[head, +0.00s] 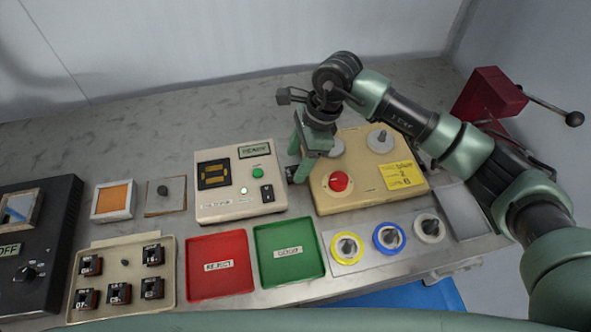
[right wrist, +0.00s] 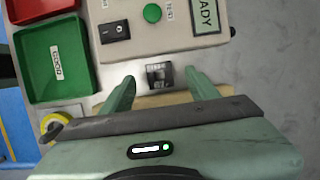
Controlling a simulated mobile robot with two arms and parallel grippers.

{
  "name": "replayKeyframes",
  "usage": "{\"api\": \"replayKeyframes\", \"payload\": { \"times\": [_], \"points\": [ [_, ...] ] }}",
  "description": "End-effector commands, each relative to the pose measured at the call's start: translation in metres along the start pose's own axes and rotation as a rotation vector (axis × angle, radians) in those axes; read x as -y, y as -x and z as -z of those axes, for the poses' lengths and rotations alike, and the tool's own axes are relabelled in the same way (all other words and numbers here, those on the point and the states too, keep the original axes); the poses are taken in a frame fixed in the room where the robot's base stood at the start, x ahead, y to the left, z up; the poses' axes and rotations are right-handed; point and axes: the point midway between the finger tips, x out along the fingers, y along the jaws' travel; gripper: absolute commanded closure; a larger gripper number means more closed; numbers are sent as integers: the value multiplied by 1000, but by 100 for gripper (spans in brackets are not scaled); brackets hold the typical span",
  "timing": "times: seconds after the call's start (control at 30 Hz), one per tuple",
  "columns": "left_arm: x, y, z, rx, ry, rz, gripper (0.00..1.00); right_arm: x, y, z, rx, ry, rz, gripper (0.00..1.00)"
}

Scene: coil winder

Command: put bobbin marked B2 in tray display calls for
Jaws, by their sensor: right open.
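My right gripper (head: 300,172) points down between the tester box and the cream winder box (head: 335,205). In the right wrist view its fingers (right wrist: 165,88) are open on either side of a small dark bobbin (right wrist: 160,75), with gaps at both sides. The bobbin's marking is not readable, and I cannot tell what supports it. The tester (head: 240,205) has a dark display (head: 214,175) with an orange symbol, and a panel (head: 254,150) reading READY. The red tray (head: 219,285), labelled REJECT, and the green tray (head: 290,271), labelled GOOD, are empty. My left gripper is out of view.
A beige tray (head: 125,262) at left holds several dark bobbins. Yellow, blue and white wire spools (head: 389,237) stand in front of the winder, which has a red button (head: 340,181) and yellow note (head: 404,175). A black box (head: 35,240) stands far left.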

Motion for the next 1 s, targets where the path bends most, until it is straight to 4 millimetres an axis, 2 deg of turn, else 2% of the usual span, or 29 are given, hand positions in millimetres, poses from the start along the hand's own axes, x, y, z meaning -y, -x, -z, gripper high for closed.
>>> {"api": "replayKeyframes", "payload": {
  "times": [0.03,0.2,0.33,0.47,0.5,0.57,0.7,1.0],
  "points": [
    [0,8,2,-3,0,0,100,-3,-6,1,1,-4,-6,40],
    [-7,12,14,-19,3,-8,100,-2,-28,2,1,-2,-2,40],
    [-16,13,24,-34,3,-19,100,-2,-34,3,1,-1,0,40],
    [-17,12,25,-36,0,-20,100,-1,-34,3,0,-1,0,40],
    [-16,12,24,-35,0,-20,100,-1,-34,3,0,-1,0,43],
    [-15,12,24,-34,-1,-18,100,-1,-34,3,0,-1,0,59],
    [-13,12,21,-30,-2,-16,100,-1,-34,3,0,-1,0,98],
    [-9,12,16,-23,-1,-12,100,-1,-32,3,0,0,1,100]
  ]
}}
